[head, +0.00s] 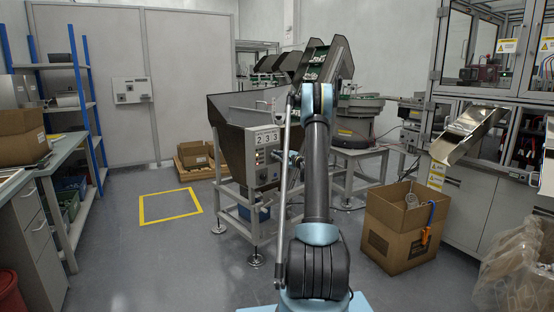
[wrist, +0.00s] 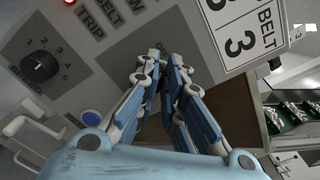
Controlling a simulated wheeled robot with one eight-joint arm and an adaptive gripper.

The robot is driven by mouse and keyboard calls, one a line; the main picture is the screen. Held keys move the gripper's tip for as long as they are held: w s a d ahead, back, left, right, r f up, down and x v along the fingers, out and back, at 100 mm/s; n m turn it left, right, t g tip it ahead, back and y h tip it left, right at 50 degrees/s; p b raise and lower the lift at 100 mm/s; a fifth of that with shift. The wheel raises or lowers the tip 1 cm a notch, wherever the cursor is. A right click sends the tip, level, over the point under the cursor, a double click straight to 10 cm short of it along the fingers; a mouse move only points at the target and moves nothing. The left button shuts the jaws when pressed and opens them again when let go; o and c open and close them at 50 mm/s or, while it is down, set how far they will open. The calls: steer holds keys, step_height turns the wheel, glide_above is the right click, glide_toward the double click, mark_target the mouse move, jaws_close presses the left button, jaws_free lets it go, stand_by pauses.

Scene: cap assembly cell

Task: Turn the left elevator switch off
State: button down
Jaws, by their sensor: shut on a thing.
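The control panel (head: 264,156) is on the front of the grey hopper machine, left of my arm in the head view. In the wrist view the grey panel face (wrist: 103,75) is close and tilted. My gripper (wrist: 163,58) has its blue-and-grey fingers drawn together against the panel. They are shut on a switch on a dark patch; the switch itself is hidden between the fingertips. Its label and position cannot be read. In the head view my arm largely hides the gripper.
A black speed dial (wrist: 39,66), a blue button (wrist: 92,117) and a red lamp (wrist: 69,2) are near my fingers. A white numbered sign (wrist: 240,30) is at upper right.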

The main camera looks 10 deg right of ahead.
steer(key=shift+a, duration=0.1)
steer(key=c, duration=1.7)
jaws_free()
steer(key=v, duration=1.2)
steer(key=shift+f, duration=0.1)
